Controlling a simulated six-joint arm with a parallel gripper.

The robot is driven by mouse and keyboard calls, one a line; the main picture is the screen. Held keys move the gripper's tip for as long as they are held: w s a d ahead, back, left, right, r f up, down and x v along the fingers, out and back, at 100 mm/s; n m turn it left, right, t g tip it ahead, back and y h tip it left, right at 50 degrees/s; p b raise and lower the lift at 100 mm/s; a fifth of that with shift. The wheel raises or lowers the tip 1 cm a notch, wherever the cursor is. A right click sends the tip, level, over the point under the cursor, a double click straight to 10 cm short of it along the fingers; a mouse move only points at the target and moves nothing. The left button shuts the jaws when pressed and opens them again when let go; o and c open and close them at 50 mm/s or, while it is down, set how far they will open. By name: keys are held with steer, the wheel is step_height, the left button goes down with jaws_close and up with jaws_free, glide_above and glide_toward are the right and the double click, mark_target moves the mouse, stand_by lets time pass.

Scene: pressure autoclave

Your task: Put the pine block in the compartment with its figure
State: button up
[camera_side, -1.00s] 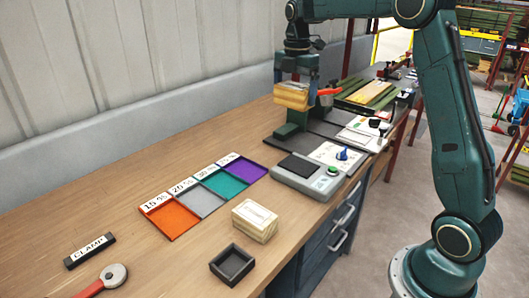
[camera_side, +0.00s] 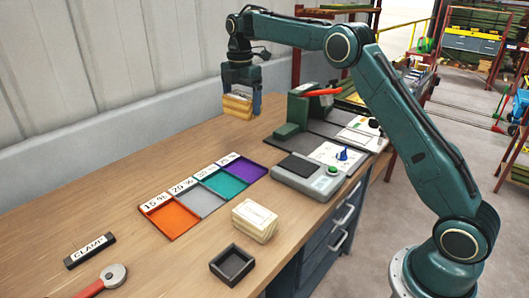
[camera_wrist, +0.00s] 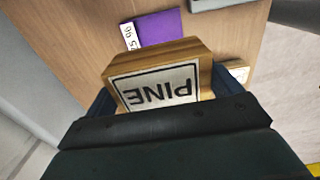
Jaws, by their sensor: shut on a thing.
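The pine block (camera_side: 238,106) is a light wooden block, held in the air above the back of the bench. In the wrist view its label reads PINE (camera_wrist: 157,89), upside down. My gripper (camera_side: 241,98) is shut on it. The compartments stand in a row on the bench, lower and to the front left of the block: orange, 15 % (camera_side: 172,219); grey, 20 % (camera_side: 202,201); teal, its card partly unclear (camera_side: 225,184); purple (camera_side: 250,168). In the wrist view the purple compartment (camera_wrist: 160,27) lies beyond the block, its card reading 25 %. All four look empty.
Another labelled wooden block (camera_side: 255,220) and a small dark open box (camera_side: 232,264) stand near the front edge. A grey device with a dark plate (camera_side: 300,167) and a green press with a red lever (camera_side: 300,108) stand to the right. A CLAMP sign (camera_side: 90,250) lies at left.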

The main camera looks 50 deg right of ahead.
glide_above(246, 171)
step_height(246, 171, down, 16)
steer(key=shift+w+r, duration=0.15)
stand_by(0.4)
steer(key=shift+f, duration=2.15)
steer(key=shift+f, duration=0.3)
steer(key=shift+f, duration=0.1)
steer(key=o, duration=0.9)
steer(key=shift+f, duration=0.15)
